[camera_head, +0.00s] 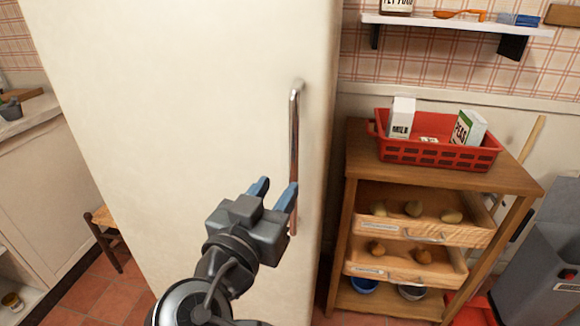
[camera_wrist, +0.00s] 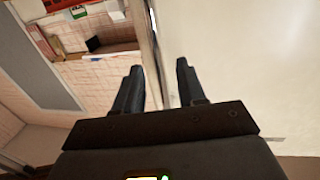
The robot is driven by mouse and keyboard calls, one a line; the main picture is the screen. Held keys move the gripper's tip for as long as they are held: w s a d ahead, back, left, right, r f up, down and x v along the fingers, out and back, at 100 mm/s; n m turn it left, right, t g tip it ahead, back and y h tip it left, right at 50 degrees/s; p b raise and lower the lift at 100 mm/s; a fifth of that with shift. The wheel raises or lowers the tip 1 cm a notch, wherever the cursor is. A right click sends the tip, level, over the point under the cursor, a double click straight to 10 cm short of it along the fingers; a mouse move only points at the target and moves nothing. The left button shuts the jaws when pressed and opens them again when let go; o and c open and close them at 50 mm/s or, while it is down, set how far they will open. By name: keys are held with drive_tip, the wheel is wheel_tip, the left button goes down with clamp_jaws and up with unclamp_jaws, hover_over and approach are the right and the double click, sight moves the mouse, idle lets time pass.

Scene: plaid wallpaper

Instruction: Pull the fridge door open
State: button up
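The cream fridge door (camera_head: 190,110) fills the middle of the head view and looks shut. Its vertical metal handle (camera_head: 294,130) is near the door's right edge. My gripper (camera_head: 276,190) is open in front of the handle's lower part, its blue right finger overlapping the handle in the picture. In the wrist view, the door (camera_wrist: 240,60) is on the right. A narrow strip that looks like the handle (camera_wrist: 152,35) runs down between the two open fingertips (camera_wrist: 160,66). I cannot tell whether either finger touches it. The handle's lower part is partly hidden.
A wooden cart (camera_head: 356,220) with drawers stands right of the fridge, bearing a red basket (camera_head: 440,155) with cartons. A wall shelf (camera_head: 455,22) hangs above it. A counter (camera_head: 40,130) and a small stool (camera_head: 103,218) are left. Tiled floor (camera_head: 105,295) shows at lower left.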

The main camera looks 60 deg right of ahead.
sight(291, 169)
drive_tip(key=shift+m, duration=0.3)
drive_tip(key=shift+w+d+r+p, duration=0.1)
drive_tip(key=shift+w+d+p, duration=0.15)
drive_tip(key=shift+d, duration=1)
drive_tip(key=shift+w+d+r+p, duration=0.1)
drive_tip(key=shift+d+p, duration=0.2)
drive_tip(key=shift+d, duration=0.95)
drive_tip(key=shift+w+d+r+p, duration=0.1)
drive_tip(key=shift+w+d+p, duration=0.15)
drive_tip(key=shift+d, duration=1)
clamp_jaws()
